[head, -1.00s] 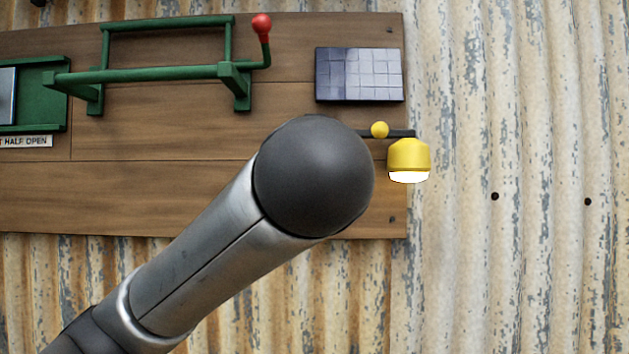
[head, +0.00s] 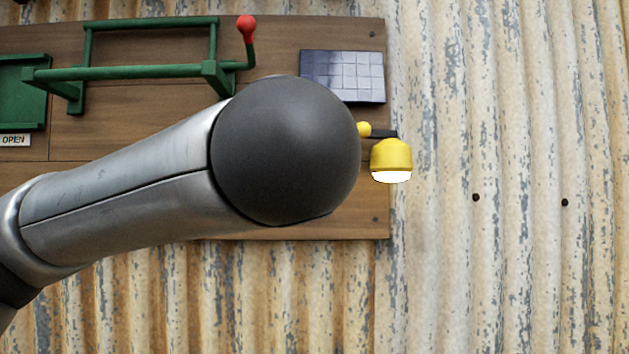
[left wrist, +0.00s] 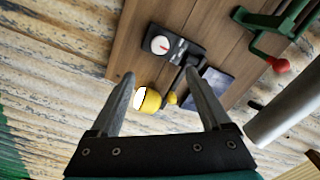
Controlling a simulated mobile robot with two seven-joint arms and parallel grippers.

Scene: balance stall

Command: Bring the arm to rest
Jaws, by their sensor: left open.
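My left arm (head: 120,200) crosses the head view from the left edge, its dark round joint in front of the wooden board. My left gripper is outside the head view. In the left wrist view my left gripper (left wrist: 160,75) is open, with nothing between its fingers. Beyond the fingers are a yellow lamp (left wrist: 151,101) and a dial with a white face and red mark (left wrist: 160,45), apart from the fingertips. In the head view the lamp (head: 391,157) hangs at the board's right edge. My right gripper is in neither view.
The wooden board (head: 130,117) carries a green rail frame (head: 140,73) with a red knob (head: 246,27), and a dark gridded panel (head: 343,76). A green slide frame (head: 20,95) is at the far left. Corrugated wall (head: 520,250) is clear to the right.

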